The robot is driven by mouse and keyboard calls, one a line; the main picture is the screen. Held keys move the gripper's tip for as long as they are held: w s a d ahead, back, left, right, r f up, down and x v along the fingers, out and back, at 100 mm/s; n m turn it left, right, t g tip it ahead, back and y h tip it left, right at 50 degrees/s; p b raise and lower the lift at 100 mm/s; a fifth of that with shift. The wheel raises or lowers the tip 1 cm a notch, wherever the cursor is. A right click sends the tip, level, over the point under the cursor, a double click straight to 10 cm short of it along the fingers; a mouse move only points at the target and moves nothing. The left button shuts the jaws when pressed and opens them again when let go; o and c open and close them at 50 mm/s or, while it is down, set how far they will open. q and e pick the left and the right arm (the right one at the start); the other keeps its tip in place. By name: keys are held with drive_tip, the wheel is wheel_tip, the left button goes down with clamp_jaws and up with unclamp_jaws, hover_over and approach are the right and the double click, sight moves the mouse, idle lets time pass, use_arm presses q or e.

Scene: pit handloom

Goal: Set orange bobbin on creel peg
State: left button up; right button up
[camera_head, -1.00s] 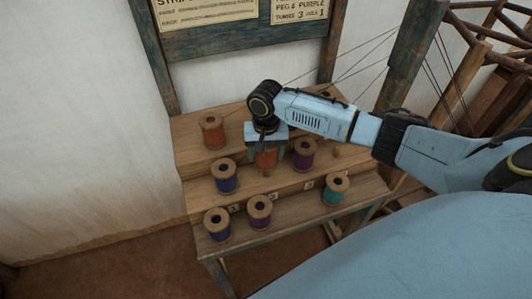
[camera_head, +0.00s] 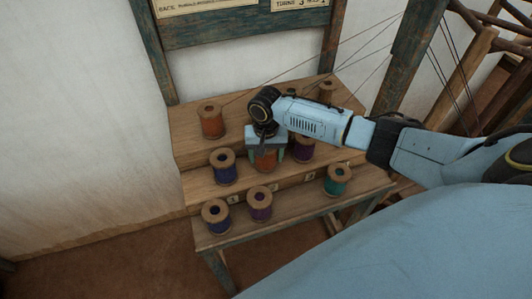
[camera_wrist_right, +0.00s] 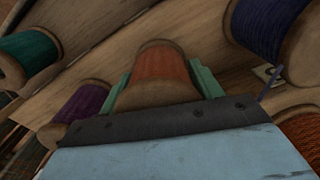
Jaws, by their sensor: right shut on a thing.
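My right gripper (camera_head: 267,157) is shut on an orange bobbin (camera_wrist_right: 160,66), with a green finger at each side of it. In the head view the held orange bobbin (camera_head: 265,160) is upright at the middle step of the wooden creel (camera_head: 290,190), between a blue bobbin (camera_head: 223,168) and a purple bobbin (camera_head: 302,149). Its lower end and any peg under it are hidden, so I cannot tell whether it is seated. My left gripper is not in view.
Another orange bobbin (camera_head: 211,121) stands on the top step at left, and a brown spool (camera_head: 327,91) at right. A second blue bobbin (camera_head: 216,217), a second purple bobbin (camera_head: 259,204) and a teal bobbin (camera_head: 337,180) stand in front. A wall is behind.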

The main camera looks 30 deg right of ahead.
drive_tip(key=o, duration=1.1)
drive_tip(key=shift+o, duration=0.5)
drive_tip(key=shift+o, duration=0.7)
drive_tip(key=shift+r, duration=0.1)
wheel_tip(320, 180, up, 7)
drive_tip(key=p, duration=0.9)
